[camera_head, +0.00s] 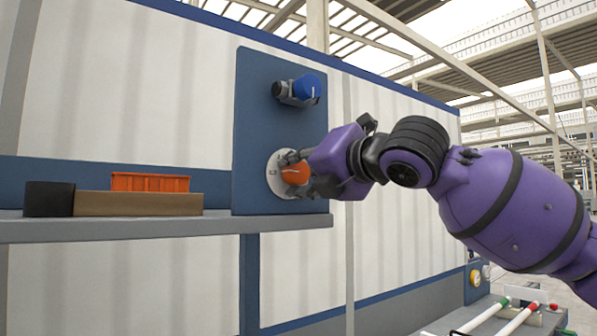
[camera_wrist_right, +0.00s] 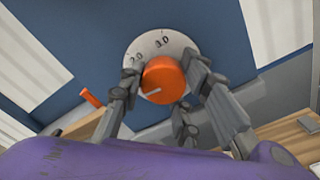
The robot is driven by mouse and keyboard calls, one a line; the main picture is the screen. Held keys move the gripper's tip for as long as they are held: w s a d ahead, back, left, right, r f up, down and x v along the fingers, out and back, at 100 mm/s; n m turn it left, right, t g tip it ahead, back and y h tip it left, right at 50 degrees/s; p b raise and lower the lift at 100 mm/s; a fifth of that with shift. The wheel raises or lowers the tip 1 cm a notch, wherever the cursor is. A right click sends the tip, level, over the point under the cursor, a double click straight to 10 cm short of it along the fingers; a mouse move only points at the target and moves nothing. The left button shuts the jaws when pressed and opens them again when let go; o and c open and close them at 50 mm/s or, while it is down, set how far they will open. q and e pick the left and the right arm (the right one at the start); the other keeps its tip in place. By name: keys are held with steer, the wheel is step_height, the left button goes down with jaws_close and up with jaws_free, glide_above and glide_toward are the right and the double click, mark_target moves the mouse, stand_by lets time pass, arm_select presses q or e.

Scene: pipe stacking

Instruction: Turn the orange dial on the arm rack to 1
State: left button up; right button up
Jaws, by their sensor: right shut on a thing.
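The orange dial (camera_head: 295,174) sits on a round white scale plate (camera_head: 273,174) on a blue upright panel (camera_head: 252,100). My right gripper (camera_head: 296,173) reaches in from the right and is shut on the dial. In the right wrist view the orange dial (camera_wrist_right: 163,80) lies between the fingers of my right gripper (camera_wrist_right: 165,88). A pale pointer line shows on its face, toward the lower left. Numbers, partly readable, show on the upper part of the scale plate (camera_wrist_right: 160,45); the fingers hide some of the rest. My left gripper is not in view.
A grey shelf (camera_head: 150,229) at the left holds an orange crate (camera_head: 150,182), a brown block (camera_head: 138,203) and a dark block (camera_head: 48,199). Several coloured-ended pipes (camera_head: 485,316) lie at the lower right.

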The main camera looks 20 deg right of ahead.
steer(key=shift+s+d+r, duration=0.1)
steer(key=shift+s+r, duration=0.15)
steer(key=shift+r, duration=0.4)
steer(key=o, duration=1)
steer(key=shift+o, duration=0.4)
steer(key=shift+w+f, duration=0.15)
steer(key=shift+f, duration=0.05)
steer(key=shift+f, duration=0.3)
steer(key=shift+s, duration=0.2)
steer(key=v, duration=1.1)
steer(key=shift+s, duration=0.4)
steer(key=shift+d+r, duration=0.1)
